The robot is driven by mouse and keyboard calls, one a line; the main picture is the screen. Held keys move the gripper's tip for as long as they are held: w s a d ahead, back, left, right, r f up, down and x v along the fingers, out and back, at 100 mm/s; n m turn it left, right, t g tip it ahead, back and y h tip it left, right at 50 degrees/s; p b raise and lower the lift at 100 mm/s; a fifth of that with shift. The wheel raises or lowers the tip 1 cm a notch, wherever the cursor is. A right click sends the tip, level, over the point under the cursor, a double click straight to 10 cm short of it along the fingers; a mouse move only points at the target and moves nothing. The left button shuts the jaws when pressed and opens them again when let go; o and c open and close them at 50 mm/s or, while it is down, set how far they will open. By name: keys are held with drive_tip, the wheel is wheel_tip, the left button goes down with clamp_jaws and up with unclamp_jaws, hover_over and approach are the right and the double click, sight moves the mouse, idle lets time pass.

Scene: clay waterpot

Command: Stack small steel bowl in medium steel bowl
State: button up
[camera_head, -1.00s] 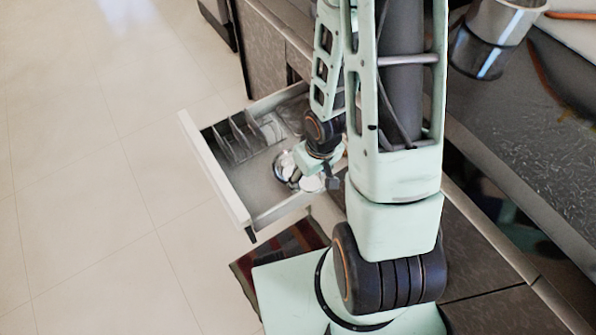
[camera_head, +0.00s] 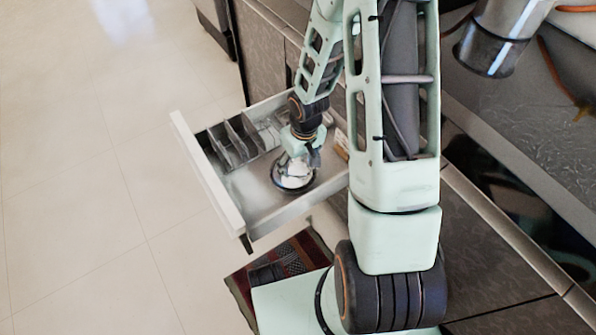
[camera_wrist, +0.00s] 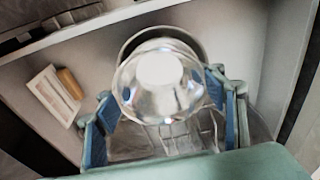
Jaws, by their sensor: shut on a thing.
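The small steel bowl (camera_wrist: 160,85) is shiny and sits between the blue finger pads of my gripper (camera_wrist: 163,108) in the wrist view. My gripper is shut on it. The rim of the medium steel bowl (camera_wrist: 152,34) shows behind and around the far side of the small bowl. The small bowl hides most of it. I cannot tell whether the two touch or how deep the small one sits. In the head view my gripper (camera_head: 308,156) is low in the open drawer, over the shiny bowls (camera_head: 293,175), which overlap there.
The open drawer (camera_head: 208,178) has walls close around my gripper. A divided rack (camera_head: 232,142) fills its far left part. In the wrist view a white and orange item (camera_wrist: 54,92) lies at the left. Bare drawer floor shows left of the bowls.

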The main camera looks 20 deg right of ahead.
sight(298, 169)
drive_tip(key=shift+w+f+b, duration=0.15)
drive_tip(key=shift+f+b, duration=0.4)
drive_tip(key=shift+f, duration=1.2)
drive_tip(key=shift+f+b, duration=0.5)
drive_tip(key=shift+f, duration=0.1)
drive_tip(key=o, duration=2)
drive_tip(key=shift+c, duration=0.2)
drive_tip(key=shift+r, duration=0.1)
